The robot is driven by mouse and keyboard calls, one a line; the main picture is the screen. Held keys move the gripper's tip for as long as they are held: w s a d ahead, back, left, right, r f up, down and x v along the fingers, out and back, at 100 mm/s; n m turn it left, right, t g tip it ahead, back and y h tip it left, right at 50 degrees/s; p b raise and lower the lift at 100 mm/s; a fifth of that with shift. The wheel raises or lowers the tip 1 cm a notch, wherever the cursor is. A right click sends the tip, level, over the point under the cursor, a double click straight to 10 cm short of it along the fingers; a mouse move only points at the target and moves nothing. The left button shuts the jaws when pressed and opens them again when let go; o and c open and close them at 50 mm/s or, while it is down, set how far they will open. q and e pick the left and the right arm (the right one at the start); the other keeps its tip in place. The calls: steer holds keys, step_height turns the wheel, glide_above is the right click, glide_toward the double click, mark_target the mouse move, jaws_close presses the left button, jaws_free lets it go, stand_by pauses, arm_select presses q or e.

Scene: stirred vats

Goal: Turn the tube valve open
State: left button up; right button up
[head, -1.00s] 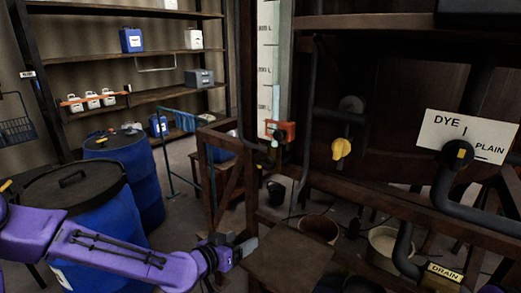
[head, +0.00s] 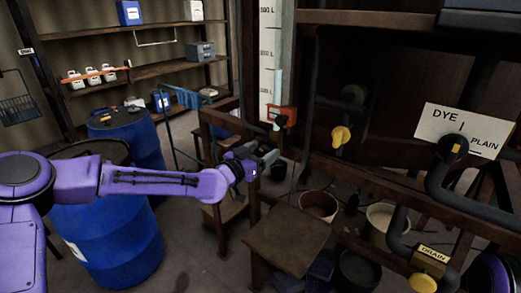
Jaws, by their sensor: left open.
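A tall pale scale with litre marks (head: 267,60) stands upright left of centre, with a clear sight tube (head: 278,85) along it. At the tube's foot is an orange-red fitting (head: 285,112) with a small pale-green tip, which I take for the tube valve; its handle position is too small to tell. My left gripper (head: 268,160) is open and empty, below and slightly left of that fitting, and apart from it in the picture. My right gripper is not in view; only a purple part of my right arm shows at the lower right corner.
A yellow knob (head: 341,136) sits on a pipe right of the tube. A dye/plain sign (head: 466,131) and drain label (head: 430,255) are further right. A wooden stool (head: 287,240), wooden frame and buckets (head: 318,206) crowd below. Blue drums (head: 110,245) stand left.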

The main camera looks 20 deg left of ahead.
arm_select(q)
steer(key=c, duration=1.1)
steer(key=shift+o, duration=0.2)
steer(key=shift+f, duration=0.1)
steer(key=n+b, duration=0.3)
steer(key=n, duration=0.1)
steer(key=shift+w+f+b, duration=0.1)
steer(key=shift+f+b, duration=0.05)
steer(key=shift+b, duration=0.2)
steer(key=n+b, duration=0.3)
steer(key=n, duration=0.1)
steer(key=shift+a+n, duration=0.15)
steer(key=shift+n, duration=0.25)
steer(key=n+b, duration=0.3)
steer(key=n, duration=0.1)
steer(key=shift+f+n, duration=0.15)
steer(key=shift+n, duration=0.15)
steer(key=shift+a+n+b, duration=0.1)
steer(key=shift+n+b, duration=1.05)
steer(key=shift+n, duration=1.05)
